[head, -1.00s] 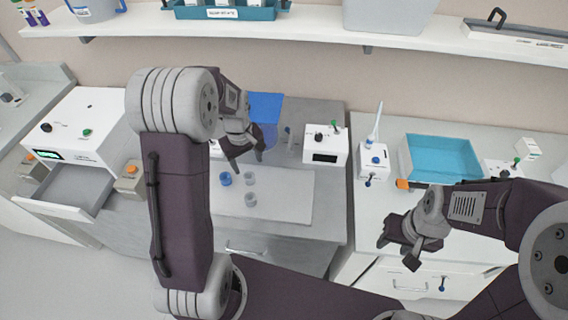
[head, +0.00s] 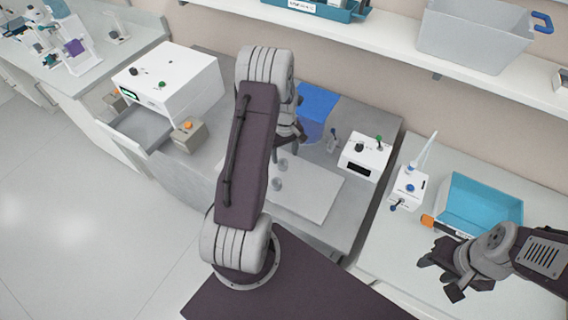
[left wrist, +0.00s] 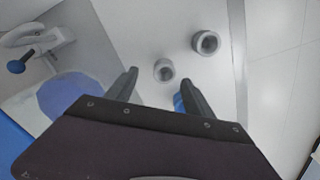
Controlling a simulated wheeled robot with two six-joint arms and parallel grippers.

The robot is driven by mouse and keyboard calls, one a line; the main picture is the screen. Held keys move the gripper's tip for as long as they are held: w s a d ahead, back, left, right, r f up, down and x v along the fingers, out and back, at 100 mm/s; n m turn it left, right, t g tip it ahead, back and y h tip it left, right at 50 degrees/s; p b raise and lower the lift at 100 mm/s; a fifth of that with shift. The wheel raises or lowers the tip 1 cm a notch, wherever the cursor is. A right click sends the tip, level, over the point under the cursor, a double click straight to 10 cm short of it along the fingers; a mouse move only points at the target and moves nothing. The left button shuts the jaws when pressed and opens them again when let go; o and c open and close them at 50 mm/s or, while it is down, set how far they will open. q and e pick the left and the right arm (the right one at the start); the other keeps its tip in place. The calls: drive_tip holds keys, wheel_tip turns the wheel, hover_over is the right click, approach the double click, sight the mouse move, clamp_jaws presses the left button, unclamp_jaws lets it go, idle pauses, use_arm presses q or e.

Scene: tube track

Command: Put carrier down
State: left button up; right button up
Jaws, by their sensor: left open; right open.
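Two small grey round carriers (head: 277,184) stand on a white mat (head: 318,193) in the head view. In the left wrist view, one grey carrier (left wrist: 163,70) lies just beyond the fingertips, and another (left wrist: 206,42) sits farther off, up and to the right. A blue piece (left wrist: 179,103) shows beside the right finger and is mostly hidden by it; I cannot tell whether they touch. My left gripper (left wrist: 158,84) is open above the mat, partly hidden by my arm in the head view. My right gripper (head: 442,279) is open and empty at the right.
A blue bin (head: 318,100) stands behind the mat. A white box with knobs (head: 366,155) is to its right. A teal tray (head: 481,204) lies on the right bench. A white machine with an open drawer (head: 141,127) stands left. A shelf (head: 395,50) runs overhead.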

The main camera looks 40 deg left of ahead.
sight(282, 162)
use_arm(q)
drive_tip(key=shift+f, duration=0.15)
drive_tip(key=f, duration=0.1)
drive_tip(key=f+p, duration=0.1)
drive_tip(key=f, duration=0.2)
drive_tip(key=shift+s+a+f+p, duration=0.35)
drive_tip(key=shift+s+a, duration=0.05)
drive_tip(key=shift+f, duration=0.2)
drive_tip(key=shift+w+d, duration=0.1)
drive_tip(key=shift+w, duration=0.05)
clamp_jaws()
